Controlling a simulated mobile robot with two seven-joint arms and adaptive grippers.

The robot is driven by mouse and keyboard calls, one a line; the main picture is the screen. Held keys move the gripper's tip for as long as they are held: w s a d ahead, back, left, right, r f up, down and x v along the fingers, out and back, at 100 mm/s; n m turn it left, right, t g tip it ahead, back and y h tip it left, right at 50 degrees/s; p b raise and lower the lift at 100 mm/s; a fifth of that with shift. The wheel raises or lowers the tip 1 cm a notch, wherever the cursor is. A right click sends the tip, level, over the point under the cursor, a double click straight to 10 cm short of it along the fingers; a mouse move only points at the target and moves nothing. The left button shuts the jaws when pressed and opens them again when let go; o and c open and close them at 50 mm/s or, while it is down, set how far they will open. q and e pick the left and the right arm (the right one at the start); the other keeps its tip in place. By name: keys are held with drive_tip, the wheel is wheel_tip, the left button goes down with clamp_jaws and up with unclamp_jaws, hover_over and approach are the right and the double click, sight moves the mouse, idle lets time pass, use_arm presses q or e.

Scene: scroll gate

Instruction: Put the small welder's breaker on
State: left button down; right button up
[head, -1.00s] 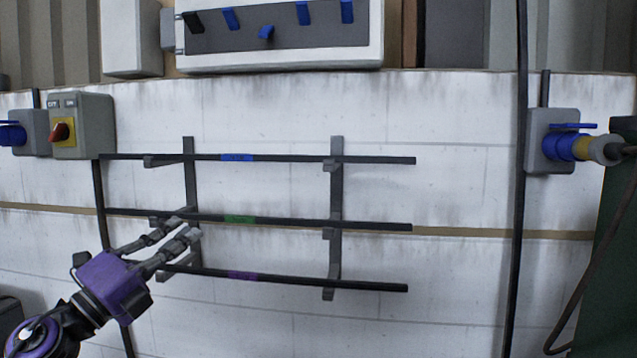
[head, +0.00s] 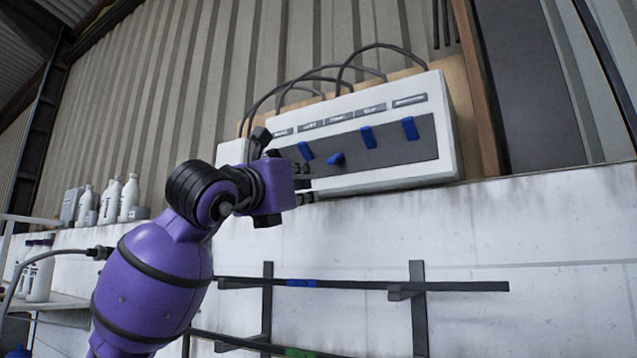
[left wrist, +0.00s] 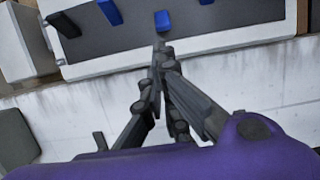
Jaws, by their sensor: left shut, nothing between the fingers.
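The breaker panel (head: 440,165) is a white box with a grey strip, labels too small to read, and a row of levers. One blue lever (head: 336,159) sits lower than the other blue levers, such as the one at the right (head: 410,128). A black lever at the left end shows in the left wrist view (left wrist: 65,25). My left gripper (head: 306,183) is shut and empty at the panel's lower left. In the left wrist view its tips (left wrist: 158,42) point at the lower blue lever (left wrist: 162,20); I cannot tell whether they touch it.
Black cables (head: 300,82) loop over the panel's top. Below it, dark rods lie on wall brackets, one with a blue band (head: 301,283). White bottles (head: 128,198) stand at the left. The white wall right of the rods is clear.

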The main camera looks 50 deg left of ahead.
sight(336, 158)
use_arm(q)
drive_tip(key=p+x, duration=0.2)
drive_tip(key=x, duration=0.5)
drive_tip(key=shift+w+d, duration=0.1)
drive_tip(key=shift+w, duration=0.1)
drive_tip(key=shift+w+p, duration=0.3)
drive_tip(key=shift+w, duration=0.25)
use_arm(e)
drive_tip(key=shift+w+r, duration=0.3)
drive_tip(key=shift+r, duration=0.3)
drive_tip(key=shift+w+r, duration=0.3)
drive_tip(key=shift+r, duration=0.25)
drive_tip(key=shift+d, duration=0.1)
